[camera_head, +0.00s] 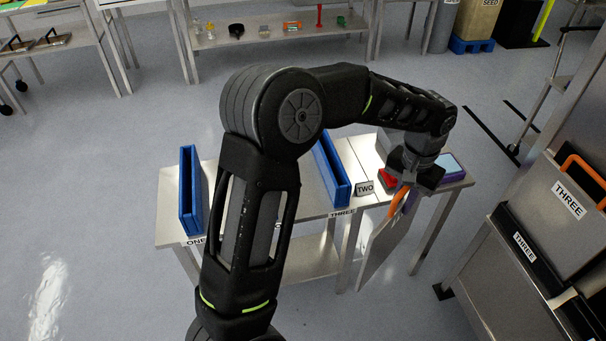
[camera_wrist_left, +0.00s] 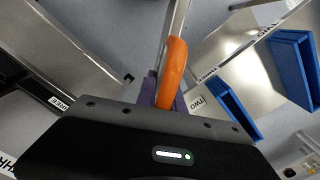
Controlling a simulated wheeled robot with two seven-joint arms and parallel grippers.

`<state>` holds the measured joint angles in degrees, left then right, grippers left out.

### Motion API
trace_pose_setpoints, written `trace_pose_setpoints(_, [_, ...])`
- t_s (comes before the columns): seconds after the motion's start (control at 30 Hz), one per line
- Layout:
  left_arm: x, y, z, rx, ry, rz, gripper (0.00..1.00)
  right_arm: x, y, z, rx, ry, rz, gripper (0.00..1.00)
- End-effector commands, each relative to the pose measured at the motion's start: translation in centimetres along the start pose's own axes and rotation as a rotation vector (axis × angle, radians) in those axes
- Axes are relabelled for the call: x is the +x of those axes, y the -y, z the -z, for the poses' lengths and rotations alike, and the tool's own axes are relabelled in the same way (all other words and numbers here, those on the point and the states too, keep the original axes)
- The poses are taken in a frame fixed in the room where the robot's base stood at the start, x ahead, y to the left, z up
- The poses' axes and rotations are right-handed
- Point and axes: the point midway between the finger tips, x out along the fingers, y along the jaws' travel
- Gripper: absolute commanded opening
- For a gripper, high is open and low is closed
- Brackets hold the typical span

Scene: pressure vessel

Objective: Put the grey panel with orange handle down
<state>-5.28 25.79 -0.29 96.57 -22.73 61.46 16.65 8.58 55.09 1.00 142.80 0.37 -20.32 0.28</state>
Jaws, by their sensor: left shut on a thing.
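The grey panel (camera_head: 380,248) hangs from my left gripper (camera_head: 404,188), at the right front edge of the steel table. My left gripper is shut on its orange handle (camera_head: 397,203). The handle also shows in the left wrist view (camera_wrist_left: 173,72), just beyond the gripper body. The panel hangs tilted beside the table, and its lower end is below the table top. The fingertips are partly hidden by the wrist. My right gripper is in neither view.
The steel table (camera_head: 266,193) carries two blue slotted holders (camera_head: 332,172) (camera_head: 190,192), a TWO label (camera_head: 365,188), a red item (camera_head: 388,177) and a screen-like device (camera_head: 449,166). At right stands a grey unit with a THREE panel (camera_head: 555,215) with an orange handle. Open floor lies between.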

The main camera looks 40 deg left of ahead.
Motion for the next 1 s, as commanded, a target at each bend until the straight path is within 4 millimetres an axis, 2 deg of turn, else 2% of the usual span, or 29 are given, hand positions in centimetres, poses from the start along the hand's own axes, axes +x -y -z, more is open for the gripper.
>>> trace_pose_setpoints(0.47, [-0.2, 0.0, 0.1, 0.003, -0.003, -0.001, 0.0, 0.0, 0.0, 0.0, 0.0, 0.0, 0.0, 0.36])
trace_pose_setpoints(0.63, [-0.6, 0.5, -0.1, 0.058, -0.003, -0.002, 0.0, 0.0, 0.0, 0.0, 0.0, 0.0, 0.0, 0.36])
trace_pose_setpoints(0.87, [-2.6, 2.3, -0.9, 0.312, -0.005, -0.006, 0.0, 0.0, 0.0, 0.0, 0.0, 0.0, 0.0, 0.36])
trace_pose_setpoints(1.0, [-4.6, 4.0, -1.8, 0.567, -0.009, -0.008, 0.0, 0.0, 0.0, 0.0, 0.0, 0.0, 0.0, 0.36])
